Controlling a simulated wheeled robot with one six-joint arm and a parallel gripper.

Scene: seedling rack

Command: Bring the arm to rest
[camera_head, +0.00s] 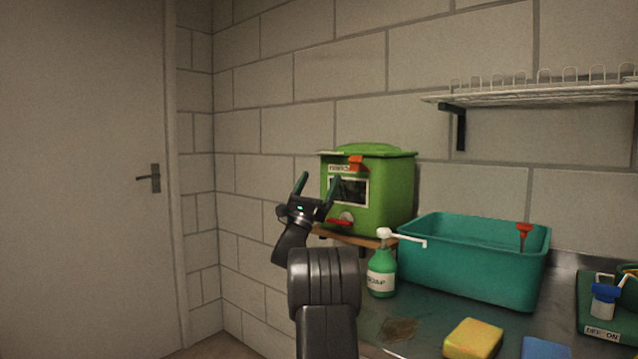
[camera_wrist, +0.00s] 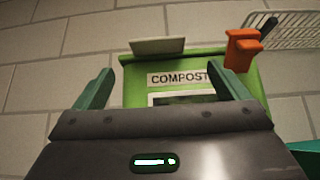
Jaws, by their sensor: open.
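My arm is raised in the middle of the head view, with my gripper (camera_head: 319,184) pointing up in front of the left side of a green compost bin (camera_head: 398,190). The gripper's two green fingers are spread apart with nothing between them. In the wrist view, my gripper (camera_wrist: 165,88) is also open and empty. The compost bin (camera_wrist: 135,97) stands beyond the fingers there, with its "COMPOST" label and an orange catch (camera_wrist: 240,50) near its top. I cannot tell the exact gap between the fingers and the bin.
The bin stands on a wooden board (camera_head: 360,239). A green soap bottle (camera_head: 381,272), teal tub (camera_head: 470,270), yellow sponge (camera_head: 472,339) and blue item (camera_head: 545,348) are on the metal counter. A wire rack (camera_head: 560,92) hangs above. A door (camera_head: 80,180) is left, with free space before it.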

